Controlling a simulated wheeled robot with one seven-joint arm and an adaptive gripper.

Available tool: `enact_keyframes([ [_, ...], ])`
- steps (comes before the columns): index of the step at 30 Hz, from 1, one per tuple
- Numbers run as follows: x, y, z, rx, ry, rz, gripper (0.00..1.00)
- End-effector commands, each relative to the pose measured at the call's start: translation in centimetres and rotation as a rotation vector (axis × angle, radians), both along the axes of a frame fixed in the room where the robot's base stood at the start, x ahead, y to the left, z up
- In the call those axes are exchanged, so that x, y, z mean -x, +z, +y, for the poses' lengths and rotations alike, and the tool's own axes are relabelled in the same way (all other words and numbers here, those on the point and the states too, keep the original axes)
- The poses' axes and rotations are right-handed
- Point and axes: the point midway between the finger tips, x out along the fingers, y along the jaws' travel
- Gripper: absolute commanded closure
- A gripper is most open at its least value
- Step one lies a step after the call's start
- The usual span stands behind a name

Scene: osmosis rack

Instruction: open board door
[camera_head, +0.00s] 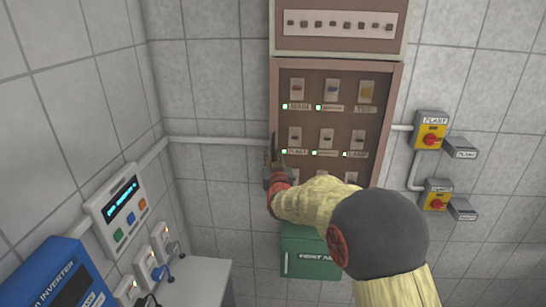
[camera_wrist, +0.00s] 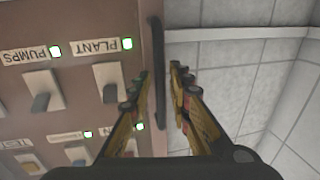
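The board door (camera_head: 335,120) is a brownish-red panel with rows of labelled switches and small green lights, on the back wall. It looks closed in its frame. Its dark vertical bar handle (camera_wrist: 157,70) runs along the panel's edge in the wrist view, which shows the board upside down. My gripper (camera_head: 275,152) is at the door's left edge in the head view. In the wrist view my gripper (camera_wrist: 159,76) is open, with one finger on each side of the handle and gaps visible.
Yellow switch boxes with red knobs (camera_head: 431,139) are on the wall at right. A green first aid box (camera_head: 312,256) is below the board. At left are a white control panel (camera_head: 118,208) and a blue inverter (camera_head: 58,280). The wall left of the board is clear except for a conduit (camera_head: 215,141).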

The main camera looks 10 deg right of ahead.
Motion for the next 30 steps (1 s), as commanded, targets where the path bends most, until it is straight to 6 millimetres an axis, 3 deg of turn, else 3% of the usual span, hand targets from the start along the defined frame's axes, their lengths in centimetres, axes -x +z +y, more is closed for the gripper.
enact_keyframes([
  [9,0.01,0.01,0.01,0.000,0.000,0.000,1.00],
  [30,0.02,0.00,0.01,0.000,0.000,0.000,1.00],
])
